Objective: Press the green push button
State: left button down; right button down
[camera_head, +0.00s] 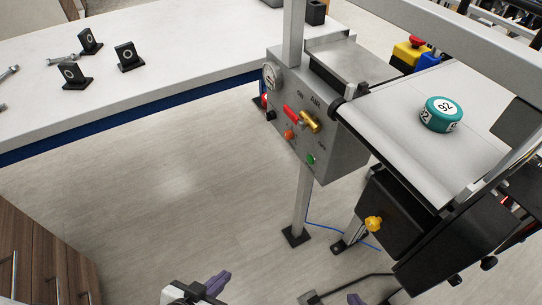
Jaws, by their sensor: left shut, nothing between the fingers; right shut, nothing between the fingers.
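The green push button (311,159) is on the sloped front of a grey control box (343,158), low and to the right on the panel. My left gripper (218,283) shows at the bottom edge, with purple fingers shut and empty. It is below and to the left of the box in the picture, well apart from the button. Only a purple fingertip of my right gripper (355,299) shows at the bottom edge, below the box; it is shut and the rest is out of view. Nothing covers the button.
The panel also bears an orange button (289,134), a red switch (292,114), a yellow handle (310,121) and a gauge (271,76). A conveyor belt (400,110) with a teal puck (441,114) is at right. A white table (180,55) holds black brackets. A post (301,205) stands below the box.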

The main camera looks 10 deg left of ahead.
aim_at(311, 160)
jog(key=u, duration=1.15)
jog(key=k, duration=0.95)
jog(key=z, duration=1.45)
jog(key=i, duration=0.5)
jog(key=z, duration=0.05)
